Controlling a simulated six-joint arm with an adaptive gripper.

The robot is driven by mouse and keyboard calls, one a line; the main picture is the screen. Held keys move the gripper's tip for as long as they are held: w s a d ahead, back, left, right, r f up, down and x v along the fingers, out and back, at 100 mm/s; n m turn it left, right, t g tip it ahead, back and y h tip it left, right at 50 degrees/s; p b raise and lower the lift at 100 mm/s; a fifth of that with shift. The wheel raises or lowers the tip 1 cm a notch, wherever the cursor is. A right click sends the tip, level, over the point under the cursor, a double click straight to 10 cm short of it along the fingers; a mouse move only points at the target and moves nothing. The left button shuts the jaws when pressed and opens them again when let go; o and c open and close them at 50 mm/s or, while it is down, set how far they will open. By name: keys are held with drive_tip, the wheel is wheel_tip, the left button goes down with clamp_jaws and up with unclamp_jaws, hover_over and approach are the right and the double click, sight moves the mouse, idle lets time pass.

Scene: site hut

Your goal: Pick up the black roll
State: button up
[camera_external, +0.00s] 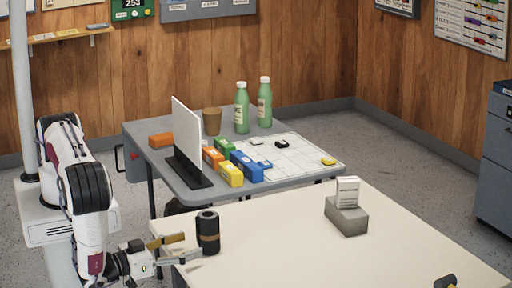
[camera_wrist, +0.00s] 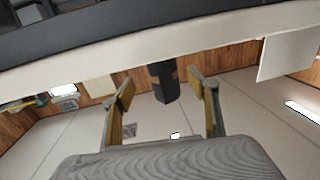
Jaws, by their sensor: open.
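In the wrist view the roll (camera_wrist: 164,84) appears upside down, between the two fingertips in the picture. My gripper (camera_external: 192,246) is open, level and low beside the left side of the roll, its fingers pointing at it. In the wrist view my gripper (camera_wrist: 160,80) has its fingers spread with nothing held. I cannot tell whether the fingertips reach past the roll's near side.
A grey block with a white card (camera_external: 347,194) stands on the cream table. A dark cylindrical object (camera_external: 445,281) lies at its front edge. Behind, a grey table (camera_external: 190,174) holds a white panel, coloured boxes and two green bottles (camera_external: 241,108). The cream table's middle is clear.

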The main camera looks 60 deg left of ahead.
sight(199, 237)
drive_tip(key=shift+w+a, duration=0.2)
drive_tip(key=shift+w, duration=0.95)
drive_tip(key=shift+w+r, duration=0.1)
drive_tip(key=shift+w, duration=0.05)
drive_tip(key=shift+w+a+r, duration=0.2)
drive_tip(key=shift+w, duration=0.5)
drive_tip(key=shift+w+a+r, duration=0.15)
drive_tip(key=shift+w+a, duration=0.05)
drive_tip(key=shift+w, duration=0.45)
drive_tip(key=shift+w+a, duration=0.1)
drive_tip(key=shift+w, duration=1)
drive_tip(key=c, duration=1.3)
